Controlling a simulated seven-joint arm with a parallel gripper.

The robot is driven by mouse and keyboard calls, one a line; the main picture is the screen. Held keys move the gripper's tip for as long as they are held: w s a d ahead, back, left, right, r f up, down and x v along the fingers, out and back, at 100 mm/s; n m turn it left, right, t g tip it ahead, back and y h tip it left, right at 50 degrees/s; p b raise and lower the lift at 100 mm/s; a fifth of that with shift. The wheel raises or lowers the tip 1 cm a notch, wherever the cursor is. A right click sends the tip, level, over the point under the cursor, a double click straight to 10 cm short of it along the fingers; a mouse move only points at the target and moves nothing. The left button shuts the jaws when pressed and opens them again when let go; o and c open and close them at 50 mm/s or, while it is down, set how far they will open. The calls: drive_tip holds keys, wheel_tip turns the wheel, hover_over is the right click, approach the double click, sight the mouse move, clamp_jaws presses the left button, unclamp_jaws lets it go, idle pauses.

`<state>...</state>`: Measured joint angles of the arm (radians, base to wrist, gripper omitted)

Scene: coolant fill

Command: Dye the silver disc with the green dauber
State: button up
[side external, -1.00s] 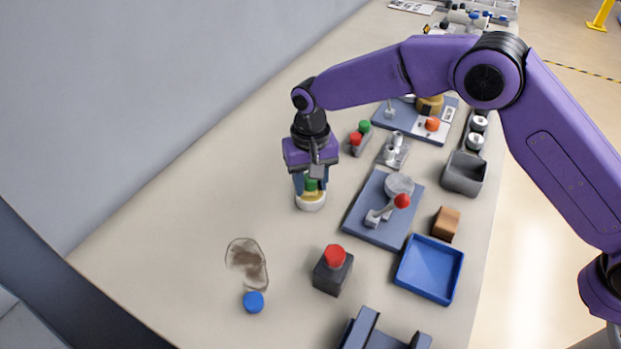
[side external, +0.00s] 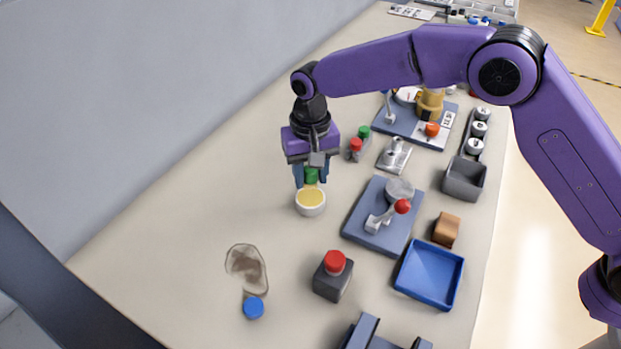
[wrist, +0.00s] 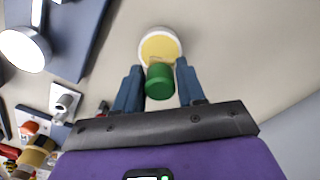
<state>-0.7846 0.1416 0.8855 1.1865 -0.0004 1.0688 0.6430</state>
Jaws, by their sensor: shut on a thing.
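My gripper (side external: 311,182) is shut on the green dauber (side external: 311,175), which hangs between its fingers. The dauber also shows as a green cylinder in the wrist view (wrist: 160,80). A white round pot with a yellow inside (side external: 311,203) stands on the table just below the dauber; it is also in the wrist view (wrist: 160,46). The dauber appears to be above the pot, and its lower tip is hard to make out. A silver-grey disc (side external: 399,188) sits on a blue-grey plate (side external: 361,226) to the right, beside a red-knobbed lever (side external: 402,206).
A red and a green dauber-like piece (side external: 357,148) stand in a holder behind. A metal fixture (side external: 394,153), grey bin (side external: 465,176), brown block (side external: 446,229), blue tray (side external: 430,275) and red button box (side external: 333,276) lie to the right and front. The left table is mostly clear.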

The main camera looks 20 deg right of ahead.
drive_tip(key=shift+r, duration=1.65)
drive_tip(key=shift+c, duration=1.1)
